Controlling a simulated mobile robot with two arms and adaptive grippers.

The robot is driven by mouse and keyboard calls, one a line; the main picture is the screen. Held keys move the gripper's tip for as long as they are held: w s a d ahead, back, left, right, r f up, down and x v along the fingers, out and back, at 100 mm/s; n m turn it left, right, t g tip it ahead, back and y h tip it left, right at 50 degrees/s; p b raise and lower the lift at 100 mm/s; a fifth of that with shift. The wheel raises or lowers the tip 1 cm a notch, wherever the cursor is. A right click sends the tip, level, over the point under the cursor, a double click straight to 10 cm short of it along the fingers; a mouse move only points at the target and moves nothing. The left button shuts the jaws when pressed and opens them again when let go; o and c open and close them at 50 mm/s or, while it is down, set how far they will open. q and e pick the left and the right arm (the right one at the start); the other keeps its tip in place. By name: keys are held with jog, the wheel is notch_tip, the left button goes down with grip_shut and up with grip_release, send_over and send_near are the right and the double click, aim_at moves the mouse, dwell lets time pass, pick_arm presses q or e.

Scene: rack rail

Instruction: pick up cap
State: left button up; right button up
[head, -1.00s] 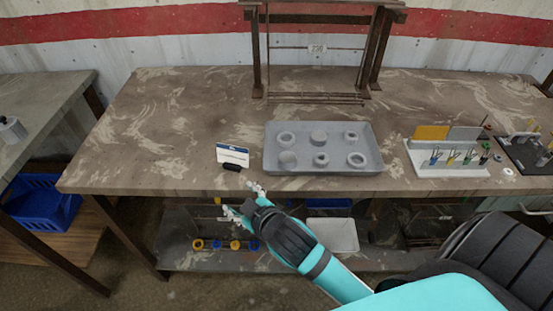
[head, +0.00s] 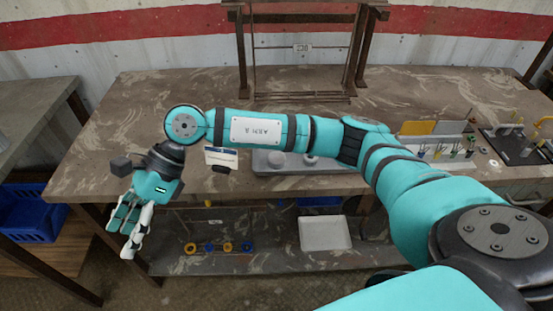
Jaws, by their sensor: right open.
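A grey tray (head: 292,172) stands on the workbench, mostly hidden behind my right arm. Two small round grey parts show in it, a disc (head: 275,160) and a ring-like one (head: 310,160); the others are covered. I cannot tell which part is the cap. My right gripper (head: 122,240) is open and empty, pointing down in front of the bench's front edge, left of the tray and well apart from it. My left gripper is not in view.
A small card (head: 221,156) stands left of the tray. A metal rack frame (head: 243,55) is behind it. A holder with coloured pegs (head: 440,146) is at the right. A white bin (head: 325,233) and yellow-blue rings (head: 217,247) lie on the lower shelf.

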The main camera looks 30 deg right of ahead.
jog(key=w+d+f+n+t+h, duration=0.1)
jog(key=w+d+f+h, duration=0.1)
jog(key=w+d+h, duration=0.35)
jog(key=m+t+h, duration=0.1)
jog(key=t+h, duration=0.1)
jog(key=h, duration=0.7)
send_near(278, 157)
jog(key=x, duration=0.1)
jog(key=b+x, duration=0.1)
jog(key=x, duration=0.2)
jog(key=shift+w+d, duration=0.15)
jog(key=shift+w, duration=0.2)
jog(key=shift+s+x, duration=0.15)
jog(key=shift+x, duration=1.1)
jog(key=shift+s+x, duration=0.1)
jog(key=shift+x, duration=1.1)
jog(key=c, duration=0.8)
jog(key=shift+r, duration=0.1)
